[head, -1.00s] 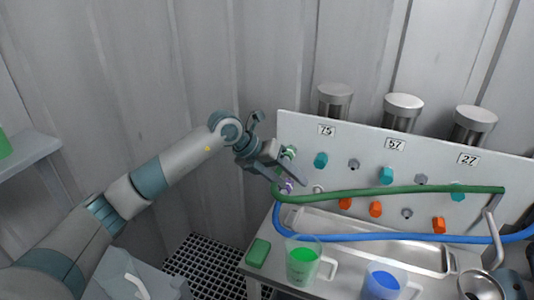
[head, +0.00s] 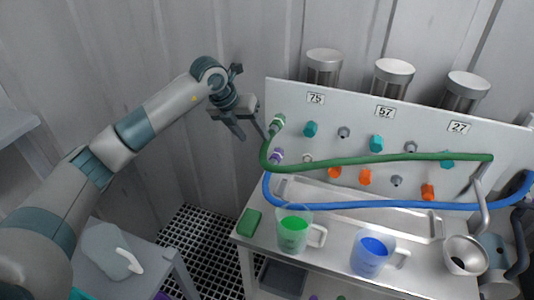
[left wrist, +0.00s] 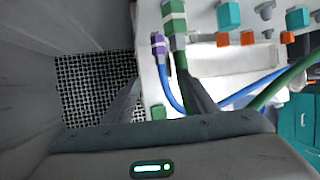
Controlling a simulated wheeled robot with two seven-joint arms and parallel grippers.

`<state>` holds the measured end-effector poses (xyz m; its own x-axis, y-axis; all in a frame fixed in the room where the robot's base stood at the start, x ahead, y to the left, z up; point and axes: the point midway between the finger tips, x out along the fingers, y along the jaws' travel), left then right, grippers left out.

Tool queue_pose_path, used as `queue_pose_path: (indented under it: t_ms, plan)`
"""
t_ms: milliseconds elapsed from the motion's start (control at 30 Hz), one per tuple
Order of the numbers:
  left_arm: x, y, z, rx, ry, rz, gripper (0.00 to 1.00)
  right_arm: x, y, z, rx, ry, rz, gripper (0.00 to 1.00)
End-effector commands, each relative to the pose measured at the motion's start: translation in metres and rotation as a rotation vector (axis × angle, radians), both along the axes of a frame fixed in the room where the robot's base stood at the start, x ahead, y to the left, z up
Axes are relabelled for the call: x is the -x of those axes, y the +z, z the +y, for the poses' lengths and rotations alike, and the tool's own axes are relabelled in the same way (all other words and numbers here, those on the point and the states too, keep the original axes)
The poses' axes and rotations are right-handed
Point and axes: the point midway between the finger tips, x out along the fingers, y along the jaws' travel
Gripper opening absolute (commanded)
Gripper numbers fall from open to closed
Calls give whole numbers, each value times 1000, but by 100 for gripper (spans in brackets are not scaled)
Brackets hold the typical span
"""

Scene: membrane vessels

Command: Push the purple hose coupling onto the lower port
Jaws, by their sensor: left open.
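The purple hose coupling (head: 277,155) sits at the left end of the white panel, on the end of the blue hose (head: 345,208). It also shows in the left wrist view (left wrist: 158,43). I cannot tell how far it sits on the lower port, which is hidden behind it. The green coupling (head: 277,123) is just above it, on the green hose (head: 380,161). My left gripper (head: 252,134) is open and empty, left of the couplings and apart from the purple one. In the left wrist view, its right finger overlaps the green hose. My right gripper is out of view.
The panel (head: 290,95) carries teal, grey and orange fittings, with metal vessels behind. On the bench stand a green-filled jug (head: 293,230), a blue-filled jug (head: 371,252), a green block (head: 249,222) and a metal funnel (head: 466,254). A dark floor grate (head: 200,245) lies left.

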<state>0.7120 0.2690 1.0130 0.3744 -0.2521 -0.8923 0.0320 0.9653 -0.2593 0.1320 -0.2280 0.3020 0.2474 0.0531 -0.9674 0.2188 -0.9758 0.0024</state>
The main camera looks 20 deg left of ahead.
Motion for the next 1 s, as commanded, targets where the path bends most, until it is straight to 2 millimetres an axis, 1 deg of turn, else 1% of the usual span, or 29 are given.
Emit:
queue_pose_path:
  t_ms: [67, 167, 267, 533, 600, 667, 800, 1000]
  plan:
    - [-3, -7, -3, 1, 0, 2, 52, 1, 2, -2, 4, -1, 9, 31]
    - [-8, -19, -7, 1, -1, 4, 52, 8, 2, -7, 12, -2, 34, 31]
    - [-13, -32, -10, 1, -1, 4, 52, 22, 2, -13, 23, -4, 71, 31]
    - [-30, -72, -21, 0, 0, 4, 52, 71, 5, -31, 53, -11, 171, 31]
    - [-34, -82, -25, 2, 0, 4, 52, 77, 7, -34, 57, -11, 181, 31]
    - [-38, -91, -27, 1, 0, 3, 52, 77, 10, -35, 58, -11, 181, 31]
    - [-46, -111, -33, 2, 1, 3, 52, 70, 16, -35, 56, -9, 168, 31]
    - [-56, -132, -39, 1, -1, 1, 52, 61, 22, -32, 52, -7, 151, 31]
